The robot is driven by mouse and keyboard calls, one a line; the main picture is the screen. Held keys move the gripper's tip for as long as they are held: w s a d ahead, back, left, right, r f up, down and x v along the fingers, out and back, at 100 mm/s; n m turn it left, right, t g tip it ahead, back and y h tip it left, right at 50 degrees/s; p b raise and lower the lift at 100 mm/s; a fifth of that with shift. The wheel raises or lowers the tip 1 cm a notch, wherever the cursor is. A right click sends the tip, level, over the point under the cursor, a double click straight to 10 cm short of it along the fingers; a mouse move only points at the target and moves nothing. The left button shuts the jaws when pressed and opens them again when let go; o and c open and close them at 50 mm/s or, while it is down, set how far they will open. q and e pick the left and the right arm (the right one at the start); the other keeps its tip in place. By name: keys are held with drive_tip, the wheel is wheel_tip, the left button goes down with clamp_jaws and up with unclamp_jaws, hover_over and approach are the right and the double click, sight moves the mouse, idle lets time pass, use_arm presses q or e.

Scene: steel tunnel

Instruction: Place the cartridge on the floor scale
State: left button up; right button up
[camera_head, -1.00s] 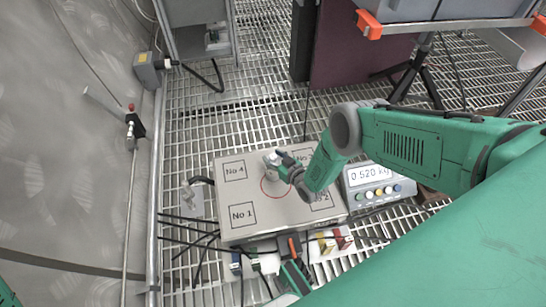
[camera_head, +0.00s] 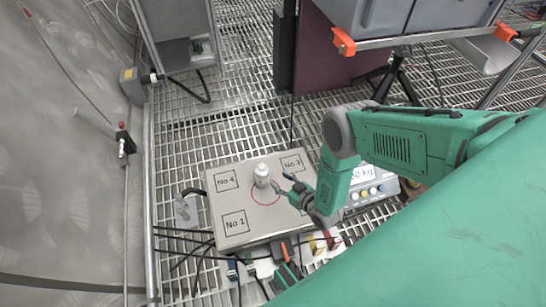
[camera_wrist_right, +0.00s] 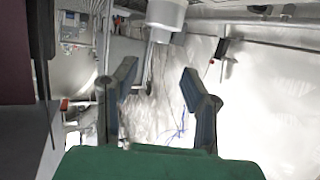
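The white cartridge (camera_head: 262,176) stands upright on the floor scale's plate (camera_head: 222,207), at the upper part of the red circle in the middle. The plate has square marks No 1, No 3 and No 4 in view; the lower right corner is behind my right arm. My right gripper (camera_head: 281,182) is just right of the cartridge, fingers towards it. In the right wrist view the gripper's two fingers (camera_wrist_right: 158,72) are spread with nothing between them, and the cartridge (camera_wrist_right: 166,14) shows beyond them at the top.
The scale's display box (camera_head: 369,189) is right of the plate, partly hidden by my right arm. Cables and small connectors (camera_head: 262,266) lie along the plate's front edge. A grey cabinet (camera_head: 180,35) and a tripod (camera_head: 392,80) stand behind. Open grating lies behind the plate.

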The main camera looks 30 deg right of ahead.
drive_tip(key=s+a+r+g, duration=0.5)
drive_tip(key=s+r+g, duration=0.15)
drive_tip(key=s, duration=0.25)
drive_tip(key=s+d+r+g+h, duration=0.1)
drive_tip(key=s+d+r+g, duration=0.1)
drive_tip(key=s+r, duration=0.4)
drive_tip(key=s+d+r+m+g+h, duration=0.1)
drive_tip(key=s+r+g, duration=0.4)
drive_tip(key=s, duration=0.5)
drive_tip(key=shift+s+d+r, duration=0.35)
drive_tip(key=shift+s+r, duration=0.05)
drive_tip(key=shift+r, duration=0.05)
drive_tip(key=shift+r, duration=0.1)
wheel_tip(320, 180, up, 12)
drive_tip(key=p, duration=1.2)
